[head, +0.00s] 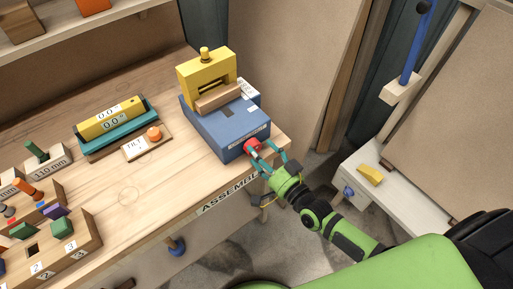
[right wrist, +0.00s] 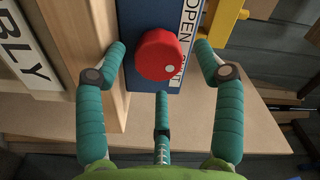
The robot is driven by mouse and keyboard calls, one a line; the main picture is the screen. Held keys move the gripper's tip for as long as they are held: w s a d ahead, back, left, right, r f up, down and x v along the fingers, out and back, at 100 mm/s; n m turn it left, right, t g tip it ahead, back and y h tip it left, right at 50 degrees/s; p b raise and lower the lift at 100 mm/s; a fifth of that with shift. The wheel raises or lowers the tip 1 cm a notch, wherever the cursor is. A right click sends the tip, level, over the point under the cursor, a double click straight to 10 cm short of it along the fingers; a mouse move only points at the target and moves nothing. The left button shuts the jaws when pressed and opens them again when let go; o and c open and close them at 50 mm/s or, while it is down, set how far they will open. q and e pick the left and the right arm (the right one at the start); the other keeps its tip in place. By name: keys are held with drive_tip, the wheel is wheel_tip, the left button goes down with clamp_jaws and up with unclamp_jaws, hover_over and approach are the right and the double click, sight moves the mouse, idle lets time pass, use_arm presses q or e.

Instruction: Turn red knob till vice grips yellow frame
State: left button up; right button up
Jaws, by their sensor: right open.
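The blue vice (head: 222,122) sits at the right end of the wooden bench. The red knob (head: 252,146) is on its front face; in the right wrist view the knob (right wrist: 159,55) is round with a white dot at its lower right. The yellow frame (head: 207,75) stands upright on the vice behind a wooden jaw block (head: 218,97); whether the jaw touches it I cannot tell. My right gripper (head: 262,150) is open at the knob. In the right wrist view its teal fingers (right wrist: 161,75) are spread around the knob, with visible gaps. My left gripper is not in view.
A yellow and teal tilt gauge (head: 112,119) and a TILT block (head: 147,142) stand left of the vice. Peg blocks (head: 50,240) fill the bench's left side. A white side table (head: 385,190) with a yellow piece (head: 370,175) stands at right. The bench front is mostly clear.

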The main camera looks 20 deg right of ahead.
drive_tip(key=v, duration=0.5)
drive_tip(key=shift+s+d+r, duration=0.1)
drive_tip(key=shift+s+d, duration=0.05)
drive_tip(key=shift+s, duration=0.2)
drive_tip(key=s+d+f+n+g+h, duration=0.2)
drive_tip(key=s+d+f+g, duration=0.15)
drive_tip(key=f, duration=0.85)
drive_tip(key=s+d+f+n+g+h, duration=0.25)
drive_tip(key=s+f, duration=0.25)
drive_tip(key=f, duration=0.8)
drive_tip(key=s+f+n+g, duration=0.1)
drive_tip(key=s+f+g, duration=0.2)
drive_tip(key=s+f, duration=0.2)
drive_tip(key=s+f+n+g+h, duration=0.1)
drive_tip(key=s+f, duration=0.4)
drive_tip(key=s, duration=0.7)
drive_tip(key=s+f+n+g, duration=0.2)
drive_tip(key=s+f+g, duration=0.3)
drive_tip(key=s, duration=0.3)
drive_tip(key=shift+s+a+f+g+h, duration=0.3)
drive_tip(key=shift+a+f+g+h, duration=0.1)
drive_tip(key=shift+g, duration=0.1)
drive_tip(key=shift+d+n, duration=0.1)
drive_tip(key=shift+n, duration=0.15)
